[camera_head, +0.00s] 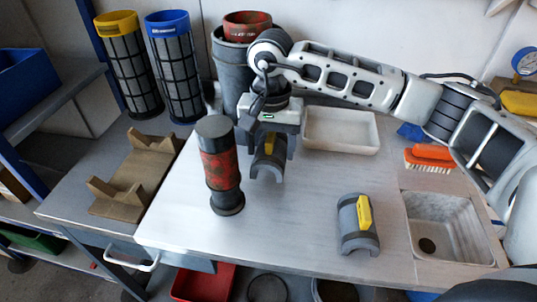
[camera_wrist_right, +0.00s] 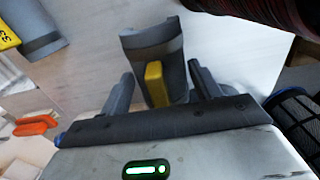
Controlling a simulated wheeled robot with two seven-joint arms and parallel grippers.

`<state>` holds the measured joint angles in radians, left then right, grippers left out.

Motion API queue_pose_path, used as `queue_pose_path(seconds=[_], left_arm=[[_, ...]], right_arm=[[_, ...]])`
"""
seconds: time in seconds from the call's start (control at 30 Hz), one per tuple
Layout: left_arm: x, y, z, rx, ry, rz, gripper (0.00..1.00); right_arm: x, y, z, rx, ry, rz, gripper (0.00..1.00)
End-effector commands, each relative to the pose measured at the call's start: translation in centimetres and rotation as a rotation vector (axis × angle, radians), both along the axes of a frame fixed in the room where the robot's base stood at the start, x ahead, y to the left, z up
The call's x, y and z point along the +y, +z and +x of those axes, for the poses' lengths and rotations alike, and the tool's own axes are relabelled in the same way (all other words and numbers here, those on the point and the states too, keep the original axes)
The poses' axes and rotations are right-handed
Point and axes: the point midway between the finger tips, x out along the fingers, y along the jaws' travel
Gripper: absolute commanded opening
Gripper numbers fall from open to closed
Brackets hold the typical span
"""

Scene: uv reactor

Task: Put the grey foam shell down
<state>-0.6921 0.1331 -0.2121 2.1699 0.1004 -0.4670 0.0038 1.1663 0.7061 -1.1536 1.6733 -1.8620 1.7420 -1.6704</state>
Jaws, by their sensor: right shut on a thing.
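One grey foam shell (camera_head: 264,170), a half-pipe with a yellow handle, hangs under my right gripper (camera_head: 270,138) over the back middle of the table. In the right wrist view the shell (camera_wrist_right: 155,45) lies between the two fingers of the right gripper (camera_wrist_right: 162,88), which is shut on it. I cannot tell whether its lower edge touches the table. A second grey shell (camera_head: 352,238) with a yellow handle lies on the table at the front right; part of it also shows in the wrist view (camera_wrist_right: 38,28). My left gripper is not in view.
A red and black cylinder (camera_head: 220,170) stands upright just left of the held shell. A white tray (camera_head: 340,148) is behind right, an orange brush (camera_head: 430,155) and a sink (camera_head: 440,212) at right. A wooden cradle (camera_head: 140,165) is at left. The table's front middle is clear.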

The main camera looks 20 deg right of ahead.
Motion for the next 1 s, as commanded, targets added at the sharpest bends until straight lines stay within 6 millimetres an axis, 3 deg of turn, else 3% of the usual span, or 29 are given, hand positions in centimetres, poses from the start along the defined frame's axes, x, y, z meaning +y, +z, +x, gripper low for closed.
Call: queue_pose_path(seconds=[0.27,0.5,0.87,0.9,0.93,1.0], left_arm=[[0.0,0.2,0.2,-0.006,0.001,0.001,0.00],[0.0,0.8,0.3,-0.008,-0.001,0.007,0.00],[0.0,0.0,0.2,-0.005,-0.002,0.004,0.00],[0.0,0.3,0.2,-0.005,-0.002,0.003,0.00],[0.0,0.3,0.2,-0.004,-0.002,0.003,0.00],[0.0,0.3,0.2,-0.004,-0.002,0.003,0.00]], right_arm=[[-0.3,-1.8,1.4,0.002,-0.001,0.001,0.41],[-0.3,-4.8,1.4,0.002,0.000,0.000,0.41],[-0.3,-5.4,1.5,-0.001,0.001,0.001,0.41],[-0.3,-5.2,1.5,-0.001,0.001,0.001,0.74],[-0.3,-5.1,1.4,-0.001,0.000,0.001,0.82],[-0.3,-5.1,1.4,-0.001,0.000,0.001,0.85]])
